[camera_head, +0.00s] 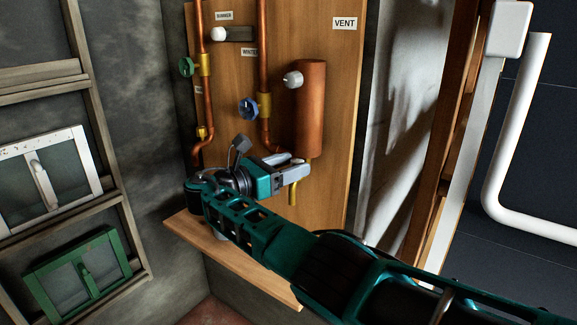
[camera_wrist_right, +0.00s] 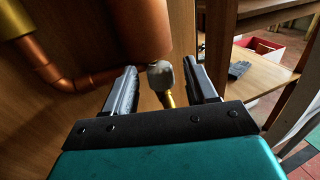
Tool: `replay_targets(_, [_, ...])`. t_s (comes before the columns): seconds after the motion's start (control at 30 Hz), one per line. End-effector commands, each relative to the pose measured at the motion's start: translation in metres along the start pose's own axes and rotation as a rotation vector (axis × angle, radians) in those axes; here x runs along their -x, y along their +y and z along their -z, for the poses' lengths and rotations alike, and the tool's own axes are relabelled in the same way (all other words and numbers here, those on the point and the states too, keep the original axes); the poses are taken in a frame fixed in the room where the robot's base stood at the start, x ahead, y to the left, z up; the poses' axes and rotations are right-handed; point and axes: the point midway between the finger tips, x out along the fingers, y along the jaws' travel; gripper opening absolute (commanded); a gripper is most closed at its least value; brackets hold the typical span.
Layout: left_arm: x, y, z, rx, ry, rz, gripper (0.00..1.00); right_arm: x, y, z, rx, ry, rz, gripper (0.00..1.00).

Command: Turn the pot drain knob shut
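The copper pot (camera_head: 311,108) is fixed to the wooden board, and its lower end also shows in the right wrist view (camera_wrist_right: 138,28). A brass drain spout (camera_head: 293,192) hangs below it. The pale grey drain knob (camera_wrist_right: 160,76) shows in the right wrist view under the pot, on the brass spout. My right gripper (camera_head: 300,168) is at the pot's lower end. Its two fingers (camera_wrist_right: 161,82) are open, with the knob between their tips in the picture and a gap on each side. In the head view the gripper hides the knob. My left gripper is out of view.
Copper pipes carry a green handwheel (camera_head: 187,67) and a blue handwheel (camera_head: 249,107) left of the pot. A white knob (camera_head: 293,79) sits on the pot's upper side. A wooden shelf (camera_head: 245,268) juts out below. A wooden post (camera_head: 455,120) stands at right.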

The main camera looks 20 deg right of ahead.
Motion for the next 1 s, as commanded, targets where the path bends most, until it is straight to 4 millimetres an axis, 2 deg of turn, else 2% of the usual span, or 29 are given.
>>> replay_targets(0.27, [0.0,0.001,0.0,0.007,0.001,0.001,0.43,0.002,0.0,-0.001,-0.001,-0.001,-0.001,0.59])
replay_targets(0.37, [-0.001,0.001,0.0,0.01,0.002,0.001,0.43,0.011,0.001,-0.001,-0.001,0.0,-0.002,0.59])
replay_targets(0.7, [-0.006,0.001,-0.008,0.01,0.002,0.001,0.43,0.065,0.001,0.001,-0.002,-0.002,-0.002,0.59])
replay_targets(0.83, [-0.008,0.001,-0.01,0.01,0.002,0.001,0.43,0.074,0.0,0.001,-0.001,-0.002,-0.001,0.59])
replay_targets(1.0, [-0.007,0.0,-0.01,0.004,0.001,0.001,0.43,0.075,0.0,-0.001,-0.001,-0.001,0.0,0.59])
